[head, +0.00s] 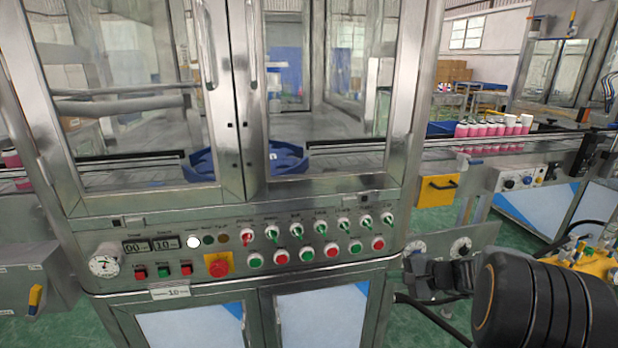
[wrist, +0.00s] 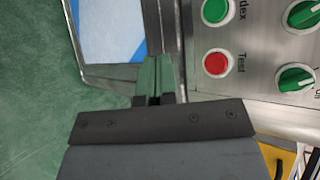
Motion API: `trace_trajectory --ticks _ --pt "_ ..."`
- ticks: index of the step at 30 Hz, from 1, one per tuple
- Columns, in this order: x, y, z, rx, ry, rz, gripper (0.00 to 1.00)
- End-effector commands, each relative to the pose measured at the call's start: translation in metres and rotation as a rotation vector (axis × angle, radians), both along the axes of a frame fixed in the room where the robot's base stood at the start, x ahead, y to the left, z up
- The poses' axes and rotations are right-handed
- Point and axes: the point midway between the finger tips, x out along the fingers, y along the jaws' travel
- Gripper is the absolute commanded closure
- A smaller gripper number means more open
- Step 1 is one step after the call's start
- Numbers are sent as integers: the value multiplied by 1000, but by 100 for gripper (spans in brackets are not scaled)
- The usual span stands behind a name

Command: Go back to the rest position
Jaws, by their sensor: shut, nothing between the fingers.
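My gripper (wrist: 155,68) is shut and empty in the wrist view, its two narrow fingers side by side. They lie over the lower edge of the machine's control panel (wrist: 255,60), left of a red button labelled Test (wrist: 217,63). A green button (wrist: 215,11) is above that one. In the head view my gripper (head: 413,266) is low on the right, by the panel's right end. My dark arm fills the lower right corner and hides part of what is behind it.
The steel crimping machine has glass doors (head: 122,70), a red emergency button on yellow (head: 219,265) and rows of switches and buttons. A conveyor (head: 450,165) runs right, with several pink containers (head: 492,129). A yellow box (head: 437,190) sticks out below it. Green floor lies around.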

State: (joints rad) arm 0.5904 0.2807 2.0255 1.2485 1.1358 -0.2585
Motion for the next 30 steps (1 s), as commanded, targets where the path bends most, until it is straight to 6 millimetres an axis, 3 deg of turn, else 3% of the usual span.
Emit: trace_trajectory --ticks 2,5,9,13,18,21,25,30 --pt "-22 3 -21 -63 96 44 100" --pt "-61 20 -7 -233 204 166 100" --pt "-121 48 57 -582 272 409 100" --pt "-156 62 116 -873 231 587 100" --pt "-180 76 184 -1121 112 735 100" --pt "-186 87 213 -1187 41 779 100" --pt "-189 100 241 -1214 -32 797 100" --pt "-189 108 252 -1223 -67 811 100"
